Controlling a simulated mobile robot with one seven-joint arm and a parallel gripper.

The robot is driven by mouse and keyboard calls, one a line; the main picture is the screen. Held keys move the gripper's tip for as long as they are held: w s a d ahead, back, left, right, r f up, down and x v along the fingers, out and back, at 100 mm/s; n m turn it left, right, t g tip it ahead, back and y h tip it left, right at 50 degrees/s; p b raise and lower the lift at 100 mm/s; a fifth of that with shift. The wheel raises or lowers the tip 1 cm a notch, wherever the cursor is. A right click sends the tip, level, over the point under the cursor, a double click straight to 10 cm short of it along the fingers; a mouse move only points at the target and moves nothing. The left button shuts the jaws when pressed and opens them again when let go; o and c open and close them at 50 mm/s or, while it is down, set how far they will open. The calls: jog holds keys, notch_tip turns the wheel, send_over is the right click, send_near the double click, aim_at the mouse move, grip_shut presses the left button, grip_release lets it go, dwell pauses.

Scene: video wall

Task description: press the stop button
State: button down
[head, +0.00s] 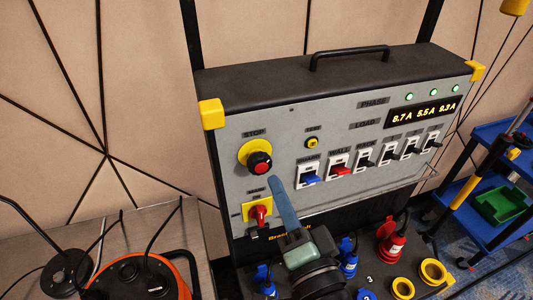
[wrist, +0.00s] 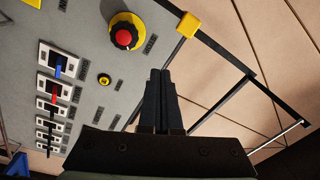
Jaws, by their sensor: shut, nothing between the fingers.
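The stop button (head: 260,163) is a red mushroom head with a dark collar on a yellow round base, at the upper left of the grey panel under a STOP label. It also shows in the wrist view (wrist: 125,37), up and to the left of my fingertips. My gripper (head: 276,183) is in front of the panel, below and slightly right of the button in the head view. In the wrist view my gripper (wrist: 160,74) has its two dark fingers together with nothing between them. The fingertips look apart from the button; the exact gap is hard to tell.
A red switch on a yellow plate (head: 258,210) sits below the button. A small yellow button (head: 312,143) and a row of breakers (head: 338,165) are to the right. Plugs and sockets (head: 390,240) stick out below. A blue cart (head: 490,180) stands at right, an orange reel (head: 140,278) at lower left.

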aim_at(261, 170)
jog(key=s+d+f+m+p, duration=0.1)
jog(key=s+d+f+m, duration=0.1)
jog(key=s+f+m, duration=0.3)
jog(key=shift+s+d+f+g, duration=0.2)
jog(key=shift+f+g, duration=0.1)
jog(key=shift+f, duration=0.4)
jog(key=p+x, duration=0.6)
jog(key=x, duration=0.7)
jog(key=shift+w+a, duration=0.1)
jog(key=shift+w, duration=0.45)
